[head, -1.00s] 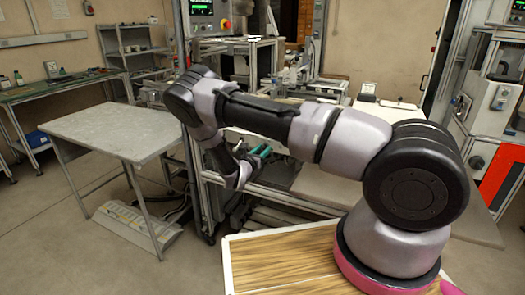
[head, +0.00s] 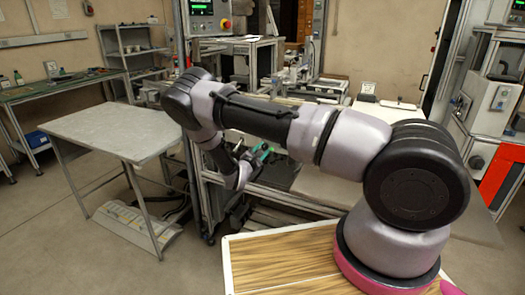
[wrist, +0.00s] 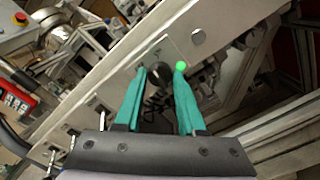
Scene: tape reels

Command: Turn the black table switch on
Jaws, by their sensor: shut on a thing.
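The black table switch (wrist: 157,72) is a small dark knob on a pale metal rail in the wrist view. My gripper (wrist: 162,80) has teal fingers, one on each side of the knob, and is shut on it. A bright green dot (wrist: 180,67) shows at the tip of the right finger. In the head view my gripper (head: 261,155) is at the front frame of the metal workbench, below my bent arm. The switch cannot be made out there. Its on or off position cannot be told.
The metal rail (wrist: 100,98) runs diagonally behind the fingers. A red-buttoned box (wrist: 18,20) is at the wrist view's upper left. In the head view, a grey table (head: 105,130) stands left of the workbench, with open floor (head: 60,235) in front.

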